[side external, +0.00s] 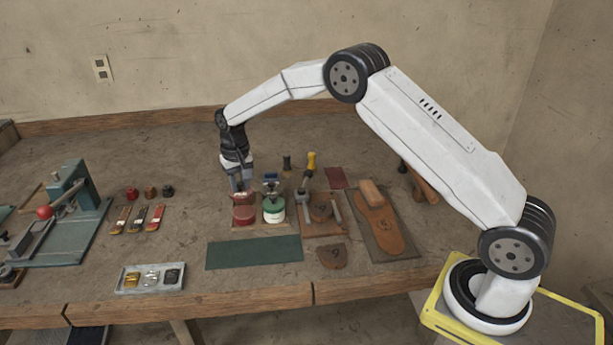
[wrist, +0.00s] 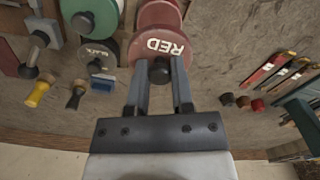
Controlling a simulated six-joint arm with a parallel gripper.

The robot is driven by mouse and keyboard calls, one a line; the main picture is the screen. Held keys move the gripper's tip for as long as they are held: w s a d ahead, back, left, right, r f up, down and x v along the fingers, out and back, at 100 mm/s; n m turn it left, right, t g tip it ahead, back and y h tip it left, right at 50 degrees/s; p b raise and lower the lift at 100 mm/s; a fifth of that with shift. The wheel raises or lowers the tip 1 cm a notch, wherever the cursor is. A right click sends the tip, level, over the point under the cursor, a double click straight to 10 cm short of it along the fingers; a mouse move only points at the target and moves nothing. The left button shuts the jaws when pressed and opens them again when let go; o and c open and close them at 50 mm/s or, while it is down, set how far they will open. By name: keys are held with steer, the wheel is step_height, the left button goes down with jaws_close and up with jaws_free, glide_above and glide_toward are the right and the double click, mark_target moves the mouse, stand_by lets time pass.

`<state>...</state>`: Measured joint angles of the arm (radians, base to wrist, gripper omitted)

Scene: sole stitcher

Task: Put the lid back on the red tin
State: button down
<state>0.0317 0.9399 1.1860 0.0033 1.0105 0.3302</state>
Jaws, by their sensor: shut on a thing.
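My gripper (wrist: 160,72) is shut on a dark knob (wrist: 159,70) that belongs to a dull red round lid marked RED (wrist: 166,46). In the side view my gripper (side external: 239,187) points down over the red lid (side external: 242,198). The red tin (side external: 243,215) is just in front of the lid in the side view; in the wrist view a red round body (wrist: 160,12) shows beyond the lid at the top edge. The lid and tin overlap in both views. I cannot tell whether the lid is touching anything below it.
A green-topped tin (side external: 273,210) stands close to the right of the red tin. A green mat (side external: 254,252) lies in front, mostly bare. A leather sole (side external: 377,228) lies to the right.

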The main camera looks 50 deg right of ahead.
mark_target(244, 211)
steer(key=shift+f, duration=3.05)
steer(key=shift+f, duration=0.2)
stand_by(0.3)
jaws_free()
stand_by(0.4)
steer(key=shift+r, duration=0.2)
steer(key=shift+r, duration=3.35)
